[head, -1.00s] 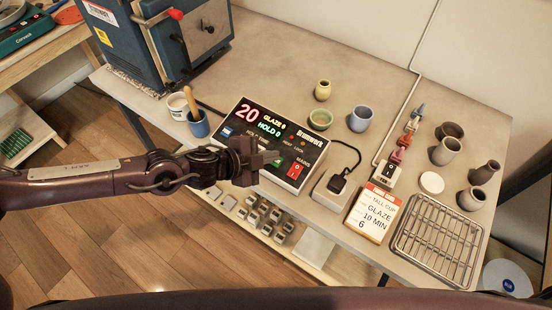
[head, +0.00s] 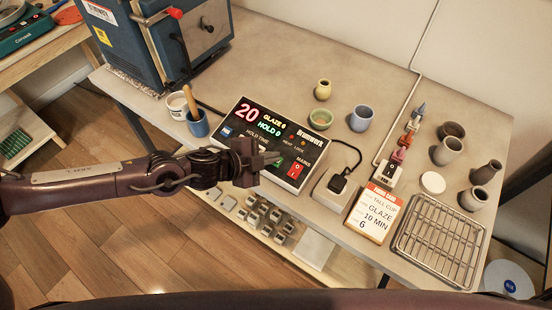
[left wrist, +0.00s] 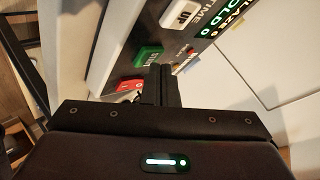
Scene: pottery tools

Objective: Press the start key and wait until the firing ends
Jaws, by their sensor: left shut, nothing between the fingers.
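The Brunnwerk kiln controller (head: 262,122) sits at the table's front edge, its sloped face lit with a red 20, a GLAZE line and HOLD 0. My left gripper (head: 262,159) is shut and empty over its lower front edge. In the left wrist view the shut fingers (left wrist: 162,84) are beside the green key (left wrist: 148,57) and the red rocker switch (left wrist: 127,87); I cannot tell whether they touch either. The red switch also shows in the head view (head: 295,172), while the fingers mostly hide the green key there. My right gripper is not in view.
The blue kiln (head: 150,50) stands at the back left. A job card (head: 373,213) reads tall cup, glaze, 10 min, 6. A plug block (head: 338,190), wire rack (head: 438,240), several pots and a blue tool cup (head: 198,124) surround the controller.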

